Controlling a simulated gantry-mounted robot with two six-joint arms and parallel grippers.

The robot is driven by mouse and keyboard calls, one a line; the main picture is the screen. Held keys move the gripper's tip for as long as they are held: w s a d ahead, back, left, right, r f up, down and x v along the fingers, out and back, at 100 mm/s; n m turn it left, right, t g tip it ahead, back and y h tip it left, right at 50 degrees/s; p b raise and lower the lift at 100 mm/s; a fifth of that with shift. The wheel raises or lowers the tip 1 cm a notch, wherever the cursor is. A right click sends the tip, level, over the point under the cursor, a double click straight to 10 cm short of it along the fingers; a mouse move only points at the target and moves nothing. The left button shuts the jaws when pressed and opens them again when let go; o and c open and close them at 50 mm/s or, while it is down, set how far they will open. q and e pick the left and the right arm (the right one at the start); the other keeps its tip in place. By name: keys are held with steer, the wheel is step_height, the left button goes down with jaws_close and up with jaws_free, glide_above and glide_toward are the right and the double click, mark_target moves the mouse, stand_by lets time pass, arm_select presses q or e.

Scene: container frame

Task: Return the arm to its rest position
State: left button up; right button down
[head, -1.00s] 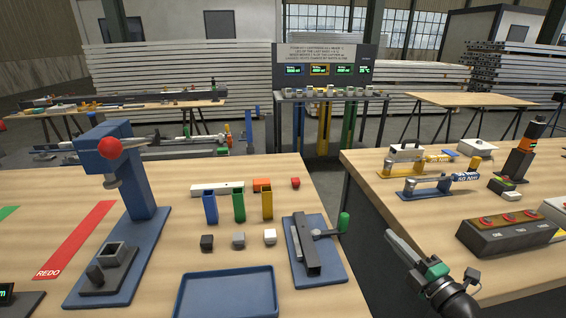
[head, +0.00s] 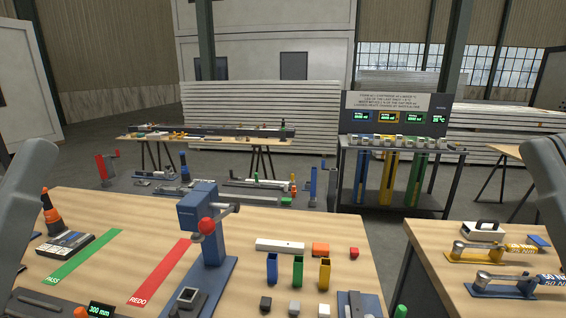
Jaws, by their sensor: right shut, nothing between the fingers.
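Neither of my grippers shows in the head view. A grey part of my left arm stands at the left edge, and a grey part of my right arm (head: 553,200) rises along the right edge. The fingers of both are outside the picture, so no grip can be seen. Both visible arm parts appear in front of the benches, and I see no contact with anything.
The near bench (head: 110,225) holds a blue press (head: 212,225), a red REDO strip (head: 162,272), a green strip (head: 85,257) and three coloured tubes. A gap separates it from the right bench (head: 430,240), which carries clamp-like tools. A display stand (head: 400,100) is behind.

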step_height(320, 180, up, 38)
steer(key=m+p, duration=0.5)
steer(key=p, duration=3.3)
steer(key=shift+d+h, duration=0.35)
steer(key=shift+h, duration=0.05)
